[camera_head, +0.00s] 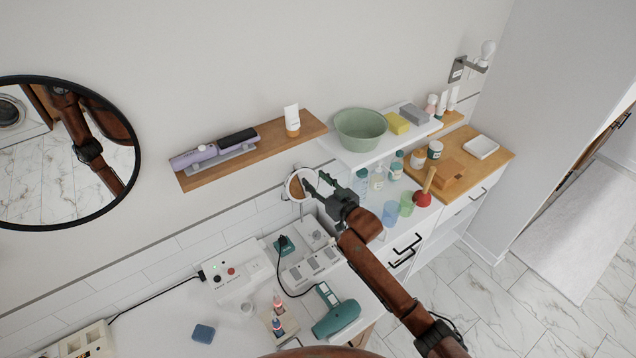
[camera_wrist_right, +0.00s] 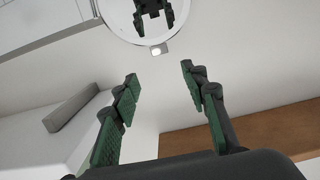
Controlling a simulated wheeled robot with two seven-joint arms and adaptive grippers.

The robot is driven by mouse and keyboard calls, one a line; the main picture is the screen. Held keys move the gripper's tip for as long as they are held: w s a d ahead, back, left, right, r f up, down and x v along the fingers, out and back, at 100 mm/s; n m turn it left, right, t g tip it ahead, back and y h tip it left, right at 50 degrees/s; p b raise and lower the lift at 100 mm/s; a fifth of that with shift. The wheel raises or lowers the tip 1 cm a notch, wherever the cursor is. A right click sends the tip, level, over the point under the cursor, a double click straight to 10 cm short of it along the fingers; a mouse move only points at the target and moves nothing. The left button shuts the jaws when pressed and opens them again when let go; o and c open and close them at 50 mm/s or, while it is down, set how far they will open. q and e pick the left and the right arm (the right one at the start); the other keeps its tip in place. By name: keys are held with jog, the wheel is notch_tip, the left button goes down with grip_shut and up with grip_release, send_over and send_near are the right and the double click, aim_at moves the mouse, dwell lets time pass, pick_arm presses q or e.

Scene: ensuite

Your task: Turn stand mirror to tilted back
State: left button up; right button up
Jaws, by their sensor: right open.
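The stand mirror (camera_head: 301,184) is a small round mirror with a light rim, standing at the back of the counter beneath the wooden shelf. My right gripper (camera_head: 322,183) is open and empty, with its fingers close to the right side of the mirror. In the right wrist view the mirror (camera_wrist_right: 112,20) shows at the top, beyond the open fingertips (camera_wrist_right: 158,72), and reflects my gripper. The fingers look apart from the mirror there. The mirror's foot is hard to make out in the head view. My left gripper is not in view.
A wooden wall shelf (camera_head: 255,150) hangs above the mirror. A white power box (camera_head: 237,270), a green hair dryer (camera_head: 337,318) and a blue sponge (camera_head: 203,333) are on the counter. Bottles, cups and a red plunger (camera_head: 423,198) stand to the right. The counter's left front is mostly clear.

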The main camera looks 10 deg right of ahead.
jog(key=shift+s+d+r, duration=0.1)
jog(key=shift+s+d, duration=0.1)
jog(key=shift+s, duration=0.35)
